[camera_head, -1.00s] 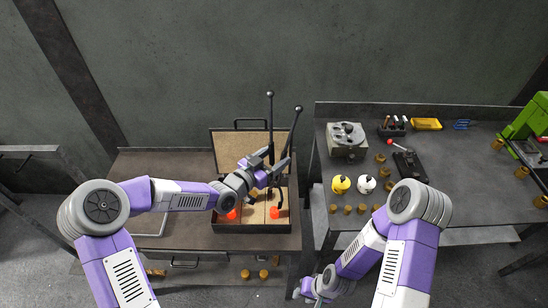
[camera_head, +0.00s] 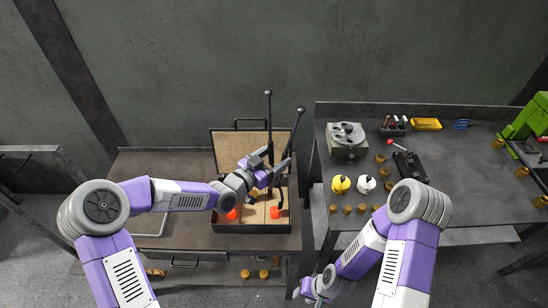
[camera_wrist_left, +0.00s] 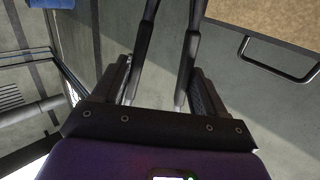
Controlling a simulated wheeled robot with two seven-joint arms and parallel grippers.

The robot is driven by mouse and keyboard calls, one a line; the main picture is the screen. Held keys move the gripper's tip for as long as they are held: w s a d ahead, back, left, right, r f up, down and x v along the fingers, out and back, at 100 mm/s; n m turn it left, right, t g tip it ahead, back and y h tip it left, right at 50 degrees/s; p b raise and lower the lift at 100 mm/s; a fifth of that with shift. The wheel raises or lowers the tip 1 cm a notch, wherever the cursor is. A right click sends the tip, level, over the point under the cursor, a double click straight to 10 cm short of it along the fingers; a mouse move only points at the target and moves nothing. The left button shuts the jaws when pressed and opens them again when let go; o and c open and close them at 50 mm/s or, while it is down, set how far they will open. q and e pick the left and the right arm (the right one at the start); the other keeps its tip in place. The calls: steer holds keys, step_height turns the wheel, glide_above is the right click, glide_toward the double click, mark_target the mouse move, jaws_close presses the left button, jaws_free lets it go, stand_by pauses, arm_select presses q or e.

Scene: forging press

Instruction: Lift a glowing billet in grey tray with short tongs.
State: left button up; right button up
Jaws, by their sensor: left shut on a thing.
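My left gripper (camera_head: 272,172) is shut on the short tongs, above the grey tray (camera_head: 225,229). The tongs (camera_head: 270,120) stand roughly upright, with two dark handles ending in balls. In the left wrist view, the tongs' handles (camera_wrist_left: 190,60) run between the fingers of the left gripper (camera_wrist_left: 160,90). Two glowing orange billets lie in the tray: a left billet (camera_head: 232,214) and a right billet (camera_head: 274,212). The tongs' lower ends are over the tray, partly hidden by the gripper; I cannot tell whether they touch a billet. My right gripper (camera_head: 318,288) hangs low at the bottom, its jaws unclear.
The tray's raised lid (camera_head: 222,150) stands behind it. The left bench (camera_head: 140,165) is mostly clear. The right bench (camera_head: 455,175) holds a grey block (camera_head: 347,140), a yellow pot (camera_head: 341,184), a white pot (camera_head: 366,184) and several brass cylinders. A green machine (camera_head: 530,118) stands far right.

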arm_select(q)
steer(key=shift+r, duration=0.1)
steer(key=shift+s+f+n+t+y+b, duration=0.1)
steer(key=shift+f+n+t+y+b, duration=0.45)
steer(key=shift+n+y+b, duration=1.15)
steer(key=shift+f+n+t+y+b, duration=0.1)
steer(key=shift+n+t+y+b, duration=1)
steer(key=shift+y, duration=1.15)
steer(key=shift+s+f+n+t+y+b, duration=0.1)
steer(key=shift+f+n+t+y+b, duration=0.4)
steer(key=shift+n+y+b, duration=1.2)
steer(key=shift+r+y, duration=0.15)
steer(key=shift+y, duration=0.1)
steer(key=shift+s+t+b, duration=0.55)
steer(key=shift+s+b, duration=0.3)
steer(key=shift+b, duration=0.2)
